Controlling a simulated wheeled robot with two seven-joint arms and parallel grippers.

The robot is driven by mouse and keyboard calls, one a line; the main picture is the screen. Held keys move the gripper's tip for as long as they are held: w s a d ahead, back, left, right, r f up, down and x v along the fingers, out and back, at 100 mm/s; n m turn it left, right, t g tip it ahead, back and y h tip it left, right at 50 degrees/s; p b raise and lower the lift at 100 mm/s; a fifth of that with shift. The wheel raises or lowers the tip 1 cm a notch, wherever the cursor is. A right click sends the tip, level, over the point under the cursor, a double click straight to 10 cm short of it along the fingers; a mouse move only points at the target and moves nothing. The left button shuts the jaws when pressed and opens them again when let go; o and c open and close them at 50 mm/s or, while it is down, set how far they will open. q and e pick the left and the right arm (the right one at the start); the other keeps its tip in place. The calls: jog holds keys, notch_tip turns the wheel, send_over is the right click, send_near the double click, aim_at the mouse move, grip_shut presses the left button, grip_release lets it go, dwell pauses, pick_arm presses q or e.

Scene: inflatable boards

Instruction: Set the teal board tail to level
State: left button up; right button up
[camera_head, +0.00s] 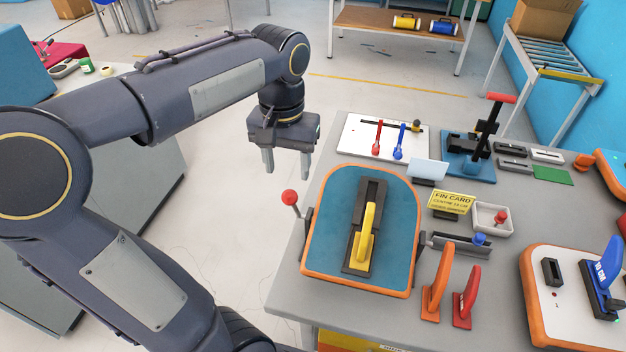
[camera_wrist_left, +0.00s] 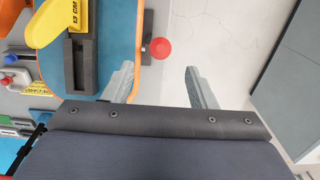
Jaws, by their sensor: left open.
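The teal board tail (camera_head: 390,215), with an orange rim, sits on the grey table at centre. A yellow fin (camera_head: 367,240) stands in its dark slot. The tail looks tilted, but I cannot tell the exact angle. A red-knobbed lever (camera_head: 289,197) stands beside its left edge. My left gripper (camera_head: 287,165) is open and empty, above and behind the red knob, left of the table. In the left wrist view the red knob (camera_wrist_left: 160,48) shows beyond and between the open fingers (camera_wrist_left: 160,86), with the teal board (camera_wrist_left: 121,35) to its left. My right gripper is out of view.
A yellow fin card (camera_head: 452,202), a white tray (camera_head: 491,219) with a red knob and two loose fins, orange (camera_head: 437,285) and red (camera_head: 466,298), stand right of the tail. A white panel (camera_head: 362,145) with levers lies behind it. Open floor lies left of the table.

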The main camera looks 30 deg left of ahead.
aim_at(289, 192)
pick_arm(q)
notch_tip(289, 192, down, 8)
jog(key=shift+r, duration=0.1)
dwell(0.4)
jog(key=shift+c, duration=0.3)
grip_shut()
